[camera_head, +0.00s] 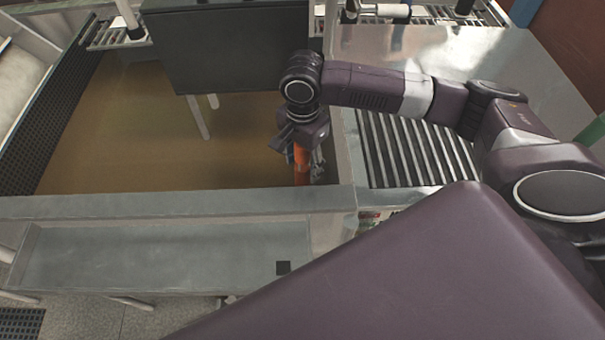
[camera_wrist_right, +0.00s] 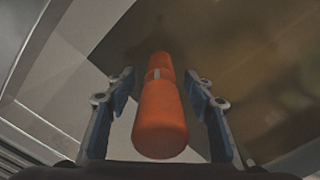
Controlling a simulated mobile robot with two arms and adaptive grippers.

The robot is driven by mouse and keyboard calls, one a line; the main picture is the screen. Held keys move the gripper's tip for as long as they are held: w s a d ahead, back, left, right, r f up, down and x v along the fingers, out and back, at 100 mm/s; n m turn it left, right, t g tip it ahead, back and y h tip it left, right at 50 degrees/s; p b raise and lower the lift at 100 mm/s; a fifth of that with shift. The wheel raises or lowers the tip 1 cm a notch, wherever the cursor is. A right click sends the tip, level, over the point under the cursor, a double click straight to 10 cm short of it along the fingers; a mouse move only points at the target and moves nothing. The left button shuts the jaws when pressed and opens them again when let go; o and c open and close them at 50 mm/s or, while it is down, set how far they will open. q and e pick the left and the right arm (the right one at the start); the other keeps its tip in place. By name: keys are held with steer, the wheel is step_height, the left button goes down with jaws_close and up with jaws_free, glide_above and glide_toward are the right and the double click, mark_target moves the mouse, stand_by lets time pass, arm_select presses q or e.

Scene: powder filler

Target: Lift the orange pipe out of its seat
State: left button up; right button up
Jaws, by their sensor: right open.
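The orange pipe (camera_head: 301,160) shows in the head view just below my right gripper (camera_head: 303,152), near the right inner wall of the brown-floored bay. In the right wrist view the orange pipe (camera_wrist_right: 159,110) stands between the two fingers of my right gripper (camera_wrist_right: 165,95). Both fingers are spread, with a gap on each side of the pipe. A pale band crosses the pipe near its far end. The pipe's lower end and its seat cannot be made out. My left gripper is not in view.
A dark panel (camera_head: 235,45) stands behind the bay, left of my right arm. A roller conveyor (camera_head: 425,150) lies to the right under the arm. A metal ledge (camera_head: 160,255) runs along the front. The bay's brown floor (camera_head: 130,140) is mostly clear.

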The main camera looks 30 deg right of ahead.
steer(key=shift+f, duration=0.2)
steer(key=c, duration=1.2)
step_height(320, 180, up, 20)
steer(key=shift+r, duration=0.15)
step_height(320, 180, up, 9)
steer(key=p, duration=1.2)
stand_by(0.7)
